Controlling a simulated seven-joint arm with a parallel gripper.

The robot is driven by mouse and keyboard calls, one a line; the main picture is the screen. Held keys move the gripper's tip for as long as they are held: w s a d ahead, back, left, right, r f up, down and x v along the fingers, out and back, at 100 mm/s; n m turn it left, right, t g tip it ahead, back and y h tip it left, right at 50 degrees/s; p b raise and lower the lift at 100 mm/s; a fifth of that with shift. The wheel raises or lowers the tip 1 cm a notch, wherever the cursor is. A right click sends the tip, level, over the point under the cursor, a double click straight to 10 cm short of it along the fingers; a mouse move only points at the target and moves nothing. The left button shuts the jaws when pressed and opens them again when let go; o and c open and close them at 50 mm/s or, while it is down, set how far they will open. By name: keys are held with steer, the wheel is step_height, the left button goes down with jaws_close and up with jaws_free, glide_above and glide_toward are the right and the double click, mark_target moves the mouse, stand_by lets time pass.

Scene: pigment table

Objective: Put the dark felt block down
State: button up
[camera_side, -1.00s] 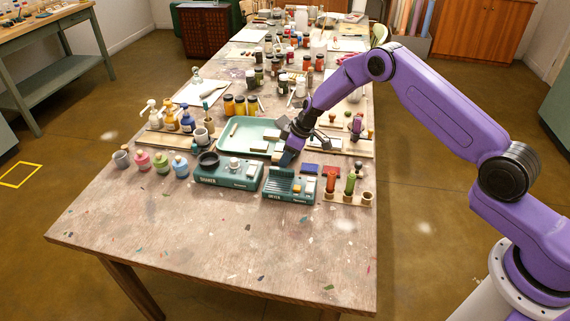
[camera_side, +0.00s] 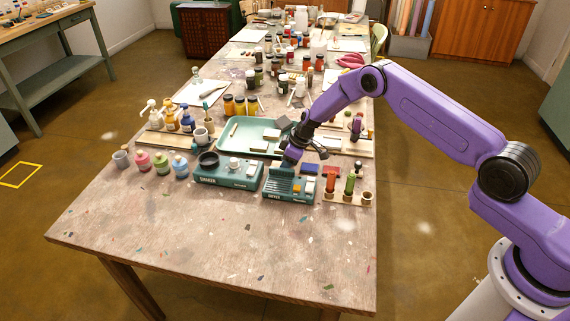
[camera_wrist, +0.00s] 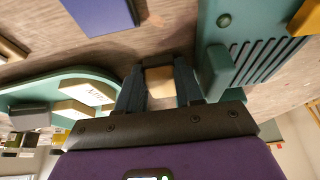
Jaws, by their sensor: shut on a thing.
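My gripper (camera_side: 286,164) is low at the back edge of the green slotted dryer (camera_side: 290,193). In the wrist view my two dark fingers (camera_wrist: 160,88) are shut on a pale tan block (camera_wrist: 160,76). Its underside is hidden, and I see no dark felt on it. The dryer's ribbed slots (camera_wrist: 262,62) are just right of the fingers; I cannot tell whether the block touches anything. A dark grey block (camera_side: 283,122) shows at the far right corner of the green tray (camera_side: 262,123), and at the left in the wrist view (camera_wrist: 30,117).
Labelled pale blocks (camera_wrist: 86,88) are at the tray's near end. A green shaker unit (camera_side: 228,174) stands left of the dryer. Stamps (camera_side: 350,184) in a wooden rack stand right, with blue and red pads (camera_side: 331,170) behind. The table front is clear.

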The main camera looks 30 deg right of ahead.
steer(key=o, duration=0.7)
steer(key=shift+s+f, duration=0.1)
steer(key=shift+f, duration=0.2)
steer(key=shift+r, duration=0.25)
steer(key=shift+v, duration=6.15)
steer(key=shift+a+r, duration=0.1)
steer(key=s+a+r+n+g, duration=0.1)
steer(key=s+a+r, duration=0.25)
steer(key=s, duration=0.45)
steer(key=s+a+r+g, duration=0.1)
steer(key=s+a+r, duration=0.2)
steer(key=s+r, duration=0.35)
steer(key=s+a+r+n+g, duration=0.1)
steer(key=s+a+r, duration=0.2)
steer(key=s, duration=0.6)
steer(key=s+d+r+h, duration=0.1)
steer(key=s+d, duration=0.2)
steer(key=s, duration=0.4)
steer(key=s+d+r+n+h, duration=0.1)
steer(key=s+d, duration=0.3)
steer(key=s, duration=0.4)
steer(key=s+d+r, duration=0.1)
steer(key=s+d, duration=0.2)
steer(key=s, duration=0.5)
steer(key=shift+d+r+n+h, duration=0.2)
steer(key=shift+d+n+h, duration=0.1)
steer(key=shift+h, duration=0.1)
